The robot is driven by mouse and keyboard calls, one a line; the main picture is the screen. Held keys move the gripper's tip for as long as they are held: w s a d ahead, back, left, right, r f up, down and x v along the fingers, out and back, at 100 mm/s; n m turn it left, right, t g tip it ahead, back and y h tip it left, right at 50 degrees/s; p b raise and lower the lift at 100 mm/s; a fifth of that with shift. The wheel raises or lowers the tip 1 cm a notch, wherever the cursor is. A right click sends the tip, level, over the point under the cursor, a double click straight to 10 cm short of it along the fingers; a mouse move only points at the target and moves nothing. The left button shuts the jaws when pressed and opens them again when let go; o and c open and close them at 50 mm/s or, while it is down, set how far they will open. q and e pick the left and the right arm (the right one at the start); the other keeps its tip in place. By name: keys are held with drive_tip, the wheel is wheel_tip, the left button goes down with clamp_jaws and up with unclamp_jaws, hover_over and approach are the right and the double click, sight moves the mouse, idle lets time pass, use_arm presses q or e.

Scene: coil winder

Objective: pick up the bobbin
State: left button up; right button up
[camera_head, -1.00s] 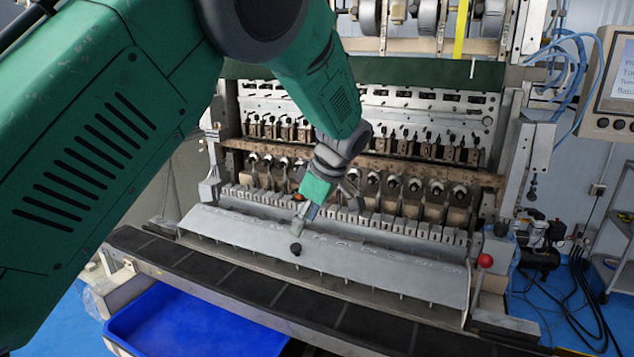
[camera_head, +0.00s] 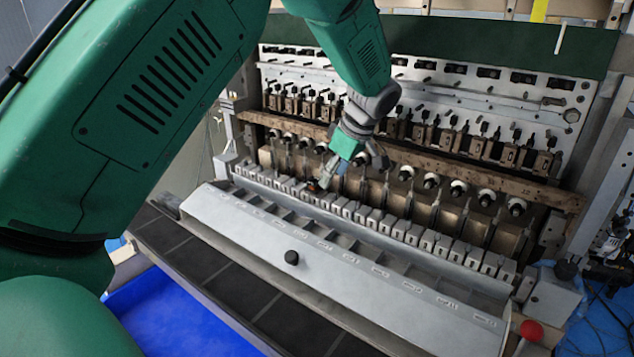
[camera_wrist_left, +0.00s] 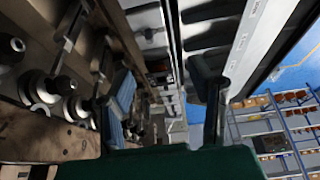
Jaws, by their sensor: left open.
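My left gripper (camera_head: 326,176) is open, over the row of small grey blocks in front of the winder's spindles. A small dark and orange-brown piece (camera_head: 313,186) sits right at its fingertips. It may be the bobbin, but it is too small to be sure. In the left wrist view the two fingers stand apart, with the gap between them (camera_wrist_left: 165,92). A dark reddish piece (camera_wrist_left: 158,70) shows beyond that gap, blurred. I cannot tell whether the fingers touch anything. The winder's spindles (camera_head: 430,181) stand in a row behind the gripper. My right gripper is in neither view.
A sloping metal tray (camera_head: 260,232) with a black knob (camera_head: 291,257) runs along the machine's front. A blue bin (camera_head: 185,315) lies below left, and a red knob (camera_head: 531,330) is at lower right. In the left wrist view, shelves (camera_wrist_left: 270,130) stand far right.

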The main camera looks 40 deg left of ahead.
sight(312, 183)
use_arm(q)
drive_tip(key=a, duration=0.4)
drive_tip(key=shift+a+f, duration=0.2)
drive_tip(key=shift+a, duration=0.15)
drive_tip(key=shift+d+p+x, duration=0.15)
drive_tip(key=shift+p+x, duration=0.15)
drive_tip(key=shift+x, duration=0.85)
drive_tip(key=shift+d+p+x, duration=0.15)
drive_tip(key=shift+p+x, duration=0.1)
drive_tip(key=shift+x, duration=0.9)
drive_tip(key=shift+a+f, duration=0.15)
drive_tip(key=shift+a, duration=0.05)
drive_tip(key=shift+c, duration=0.8)
drive_tip(key=c, duration=0.5)
